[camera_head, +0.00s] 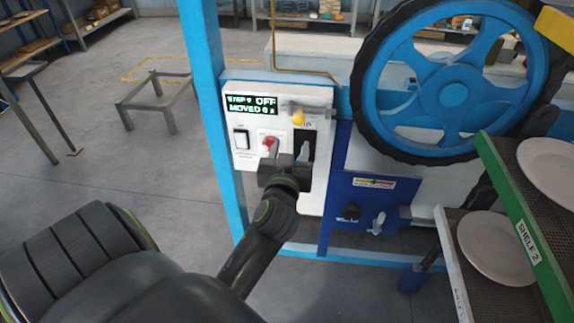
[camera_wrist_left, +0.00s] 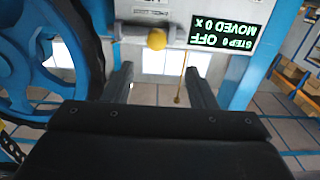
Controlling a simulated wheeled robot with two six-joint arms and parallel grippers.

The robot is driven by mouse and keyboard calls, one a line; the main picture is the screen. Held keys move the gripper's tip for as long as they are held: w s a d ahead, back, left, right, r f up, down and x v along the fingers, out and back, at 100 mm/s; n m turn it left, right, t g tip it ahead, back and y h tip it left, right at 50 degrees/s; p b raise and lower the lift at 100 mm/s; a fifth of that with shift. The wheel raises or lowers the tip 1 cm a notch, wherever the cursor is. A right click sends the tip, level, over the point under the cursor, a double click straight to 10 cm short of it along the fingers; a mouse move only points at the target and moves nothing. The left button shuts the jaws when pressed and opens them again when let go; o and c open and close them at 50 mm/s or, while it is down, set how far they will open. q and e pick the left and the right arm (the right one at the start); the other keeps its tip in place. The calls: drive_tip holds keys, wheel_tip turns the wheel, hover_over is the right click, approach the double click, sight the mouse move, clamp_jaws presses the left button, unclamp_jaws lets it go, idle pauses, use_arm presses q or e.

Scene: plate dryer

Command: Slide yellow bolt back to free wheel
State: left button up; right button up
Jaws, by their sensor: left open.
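The yellow bolt (camera_head: 298,117) is a small knob on a grey horizontal rod at the upper right of the white control panel. It also shows in the left wrist view (camera_wrist_left: 157,39), beyond my fingers. The blue spoked wheel (camera_head: 453,93) with a black tyre stands to the right of the panel. Its edge shows at the left of the left wrist view (camera_wrist_left: 60,60). My left gripper (camera_head: 287,155) is in front of the panel, below the bolt in the head view. Its fingers are apart (camera_wrist_left: 160,78), with nothing held between them.
The panel display (camera_head: 251,107) reads OFF and MOVED 0. A blue frame post (camera_head: 212,90) stands left. Racks with white plates (camera_head: 497,248) are at right.

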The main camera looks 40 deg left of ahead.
use_arm(q)
drive_tip(key=shift+b+v, duration=0.45)
drive_tip(key=shift+v, duration=1.95)
drive_tip(key=shift+f, duration=0.1)
